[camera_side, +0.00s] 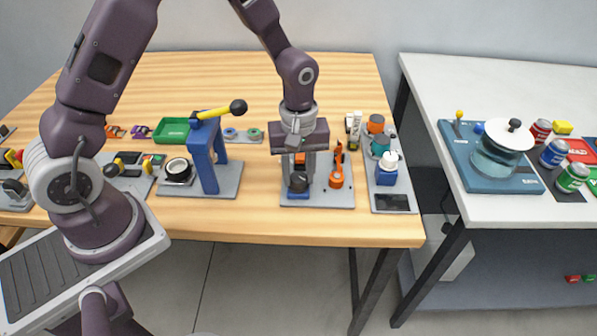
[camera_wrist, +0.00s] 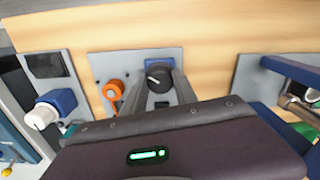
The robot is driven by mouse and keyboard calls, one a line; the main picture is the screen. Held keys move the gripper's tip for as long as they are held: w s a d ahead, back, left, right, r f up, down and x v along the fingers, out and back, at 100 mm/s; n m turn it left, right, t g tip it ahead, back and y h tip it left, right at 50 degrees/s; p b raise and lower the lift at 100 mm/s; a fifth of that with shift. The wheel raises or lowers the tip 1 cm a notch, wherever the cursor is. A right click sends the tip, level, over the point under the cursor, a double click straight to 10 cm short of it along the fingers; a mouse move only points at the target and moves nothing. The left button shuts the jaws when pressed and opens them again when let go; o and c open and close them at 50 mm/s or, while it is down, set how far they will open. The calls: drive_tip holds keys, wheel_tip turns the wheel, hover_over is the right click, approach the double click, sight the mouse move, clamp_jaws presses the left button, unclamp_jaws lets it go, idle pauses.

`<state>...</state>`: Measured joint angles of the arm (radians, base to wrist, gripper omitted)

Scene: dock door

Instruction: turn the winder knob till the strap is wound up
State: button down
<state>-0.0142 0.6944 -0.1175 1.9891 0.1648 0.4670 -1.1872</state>
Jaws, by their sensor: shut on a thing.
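The winder knob (camera_wrist: 158,77) is dark and round with a pale mark line, and sits on a blue base (camera_wrist: 155,63) on a grey plate. In the side view the knob (camera_side: 298,182) is at the front left of its plate (camera_side: 325,196). My gripper (camera_side: 298,172) points down over it. In the wrist view my gripper (camera_wrist: 155,90) has a finger on either side of the knob and is shut on it. I cannot make out the strap or how much of it is wound.
An orange part (camera_side: 337,178) stands on the same plate just right of my gripper. A blue press with a yellow lever (camera_side: 208,155) stands to the left. A plate with a blue and white device (camera_side: 387,170) is at the right. Bare wood lies behind.

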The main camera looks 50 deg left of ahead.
drive_tip(key=m, duration=0.5)
drive_tip(key=shift+m, duration=0.3)
drive_tip(key=m, duration=1.1)
drive_tip(key=shift+m, duration=0.4)
drive_tip(key=m, duration=0.5)
drive_tip(key=shift+m, duration=0.4)
drive_tip(key=shift+m, duration=0.3)
drive_tip(key=c, duration=1)
unclamp_jaws()
drive_tip(key=shift+o, duration=0.2)
drive_tip(key=shift+r, duration=0.1)
